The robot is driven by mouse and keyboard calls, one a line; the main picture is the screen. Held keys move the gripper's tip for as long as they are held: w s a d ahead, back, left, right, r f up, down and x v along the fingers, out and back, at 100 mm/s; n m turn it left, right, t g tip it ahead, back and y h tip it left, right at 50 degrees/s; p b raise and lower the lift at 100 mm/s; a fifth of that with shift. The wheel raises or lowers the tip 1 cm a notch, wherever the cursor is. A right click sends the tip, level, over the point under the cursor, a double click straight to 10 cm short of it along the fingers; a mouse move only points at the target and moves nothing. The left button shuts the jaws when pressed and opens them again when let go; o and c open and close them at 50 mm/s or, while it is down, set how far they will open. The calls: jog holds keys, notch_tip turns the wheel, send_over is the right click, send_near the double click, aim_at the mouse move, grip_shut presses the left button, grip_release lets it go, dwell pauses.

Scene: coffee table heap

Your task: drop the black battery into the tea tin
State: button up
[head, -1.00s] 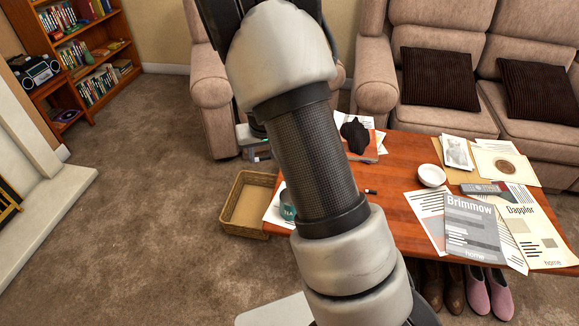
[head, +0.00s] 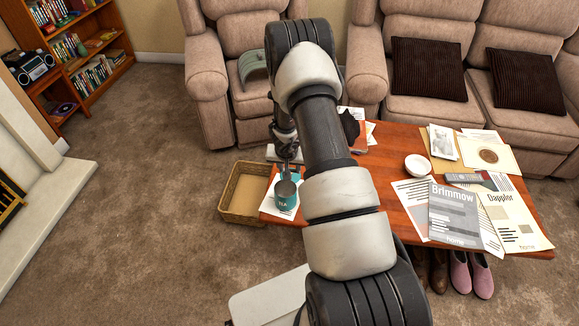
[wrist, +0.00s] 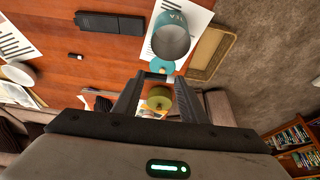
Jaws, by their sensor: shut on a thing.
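The teal tea tin (head: 286,198) stands upright on white paper at the table's left end, its mouth open and its grey inside showing. It also shows in the wrist view (wrist: 171,40). A smaller round teal piece (wrist: 158,65), like a lid, shows beside the tin, partly behind my fingertips. My gripper (wrist: 158,77) is beside the tin on its far side as the head sees it, above the table. Its fingers are shut on a small dark thing at their tips, apparently the black battery; its outline is hard to make out.
An olive round thing (wrist: 159,98) shows between my fingers; its depth is unclear. A dark remote-like block (wrist: 109,22) and a small black-and-white piece (wrist: 76,56) lie on the table. A wicker basket (head: 229,214) stands left of the tin. A white bowl (head: 418,165) is farther right.

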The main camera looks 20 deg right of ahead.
notch_tip(320, 180, down, 5)
jog(key=b, duration=0.4)
jog(key=shift+b, duration=0.3)
jog(key=shift+r, duration=0.1)
jog(key=o, duration=1.1)
jog(key=p+v, duration=0.6)
jog(key=v, duration=1.1)
jog(key=shift+s+r, duration=0.1)
jog(key=shift+r, duration=0.1)
